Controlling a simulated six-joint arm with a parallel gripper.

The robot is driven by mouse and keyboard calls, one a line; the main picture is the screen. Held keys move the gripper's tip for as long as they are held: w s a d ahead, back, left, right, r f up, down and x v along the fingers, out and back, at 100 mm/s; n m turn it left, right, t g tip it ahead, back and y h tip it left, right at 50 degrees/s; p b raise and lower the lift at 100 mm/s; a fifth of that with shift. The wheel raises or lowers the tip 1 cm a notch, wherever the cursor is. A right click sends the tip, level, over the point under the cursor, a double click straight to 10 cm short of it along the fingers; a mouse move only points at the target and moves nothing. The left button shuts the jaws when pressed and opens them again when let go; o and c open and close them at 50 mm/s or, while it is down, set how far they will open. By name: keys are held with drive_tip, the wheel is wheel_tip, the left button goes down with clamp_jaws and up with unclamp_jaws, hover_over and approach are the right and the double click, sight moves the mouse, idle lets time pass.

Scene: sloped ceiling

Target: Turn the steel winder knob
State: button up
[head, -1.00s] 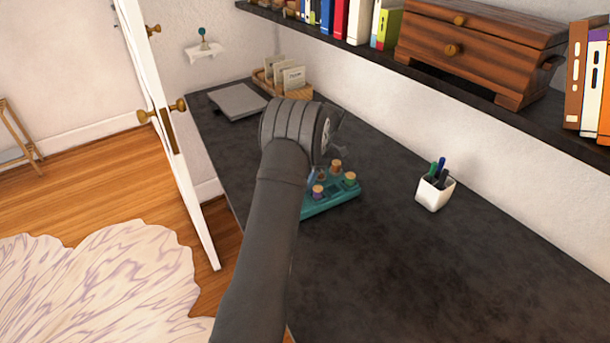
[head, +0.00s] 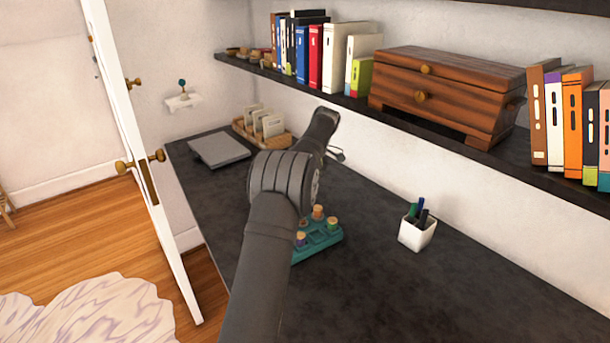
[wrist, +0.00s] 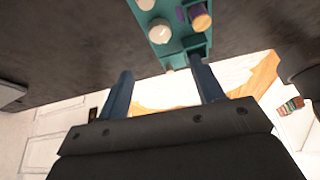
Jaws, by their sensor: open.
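I cannot pick out a steel winder knob for certain in either view. My gripper (wrist: 161,66) is open and empty in the wrist view, its two dark blue fingers spread apart. In the head view my own arm hides most of it. A teal block tray (head: 321,243) with cork-topped pegs lies on the dark desk, partly behind my arm. In the wrist view the teal tray (wrist: 185,48) is at the top edge, beyond the fingertips, with round pale tops and a wooden-topped peg on it. I see no contact with it.
A white pen cup (head: 416,236) stands right of the tray on the desk (head: 370,300). A grey flat slab (head: 218,150) and a wooden card rack (head: 245,130) are at the far end. A shelf (head: 350,100) with books and a wooden chest (head: 440,95) overhangs the desk. A door (head: 150,190) stands left.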

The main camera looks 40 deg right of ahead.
drive_tip(key=shift+v, duration=1.9)
drive_tip(key=shift+a+f, duration=0.1)
drive_tip(key=shift+f, duration=0.05)
drive_tip(key=x, duration=1.7)
drive_tip(key=shift+f, duration=0.1)
drive_tip(key=shift+f, duration=0.2)
drive_tip(key=shift+s+r+m+t, duration=0.1)
drive_tip(key=shift+r+m+t, duration=0.1)
drive_tip(key=shift+m, duration=0.3)
drive_tip(key=shift+s+r+m+t, duration=0.1)
drive_tip(key=shift+m+t, duration=0.1)
drive_tip(key=shift+m, duration=0.3)
drive_tip(key=m+t+h, duration=0.1)
drive_tip(key=m, duration=0.5)
drive_tip(key=shift+t+h, duration=0.4)
drive_tip(key=m, duration=0.2)
drive_tip(key=m+t+h, duration=0.1)
drive_tip(key=m, duration=0.2)
drive_tip(key=shift+a+h, duration=0.1)
drive_tip(key=shift+h, duration=0.2)
drive_tip(key=m+h, duration=0.1)
drive_tip(key=m, duration=0.3)
drive_tip(key=shift+a+h, duration=0.1)
drive_tip(key=shift+h, duration=0.3)
